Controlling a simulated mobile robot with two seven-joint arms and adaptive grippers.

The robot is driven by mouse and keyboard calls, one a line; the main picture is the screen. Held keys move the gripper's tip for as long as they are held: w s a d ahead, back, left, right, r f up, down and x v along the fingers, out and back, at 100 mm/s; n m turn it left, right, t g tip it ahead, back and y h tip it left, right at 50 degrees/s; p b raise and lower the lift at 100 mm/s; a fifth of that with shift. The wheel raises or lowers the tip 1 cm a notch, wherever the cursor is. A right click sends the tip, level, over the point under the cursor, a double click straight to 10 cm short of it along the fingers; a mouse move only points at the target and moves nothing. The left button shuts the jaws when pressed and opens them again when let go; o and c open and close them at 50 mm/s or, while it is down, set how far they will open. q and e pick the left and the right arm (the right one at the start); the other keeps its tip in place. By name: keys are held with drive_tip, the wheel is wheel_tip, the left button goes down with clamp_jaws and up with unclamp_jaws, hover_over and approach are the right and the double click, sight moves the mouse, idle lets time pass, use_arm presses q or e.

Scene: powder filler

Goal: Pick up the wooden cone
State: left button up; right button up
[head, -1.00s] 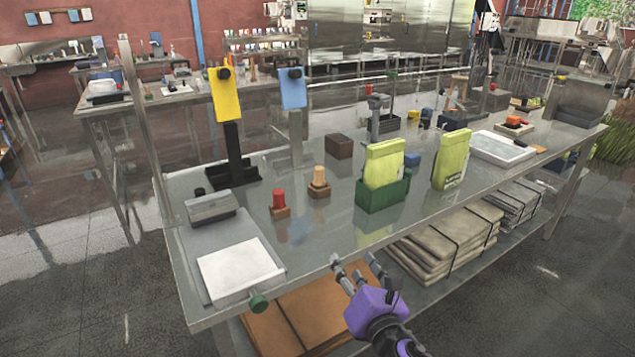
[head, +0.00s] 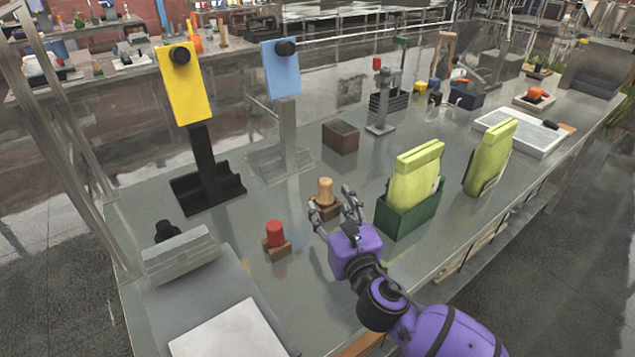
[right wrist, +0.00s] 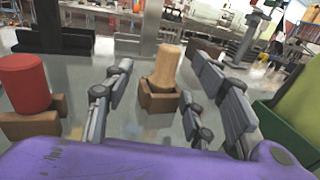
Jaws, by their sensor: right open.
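The wooden cone (head: 325,191) stands upright in a small brown wooden holder (head: 323,211) on the metal table. It also shows in the right wrist view (right wrist: 166,66), between the fingers and a little beyond them, with its holder (right wrist: 162,100) below it. My right gripper (head: 335,211) is open and empty, with its purple body on the near side of the cone. In the right wrist view its fingers (right wrist: 160,95) are spread to either side of the cone's line, and I see no contact. My left gripper is not in view.
A red plug (head: 275,233) in a wooden holder stands to the left. A green bin (head: 392,219) with a yellow-green bag is close on the right. A dark brown block (head: 340,137) stands behind. Yellow (head: 184,85) and blue (head: 281,70) panels stand on posts at the back left.

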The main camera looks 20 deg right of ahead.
sight(326, 193)
drive_tip(key=shift+w+r, duration=0.15)
drive_tip(key=shift+w, duration=1)
drive_tip(key=w, duration=0.4)
drive_tip(key=shift+w+d, duration=0.25)
drive_tip(key=shift+d, duration=0.05)
drive_tip(key=shift+w, duration=0.15)
drive_tip(key=c, duration=1)
drive_tip(key=shift+c, duration=1.2)
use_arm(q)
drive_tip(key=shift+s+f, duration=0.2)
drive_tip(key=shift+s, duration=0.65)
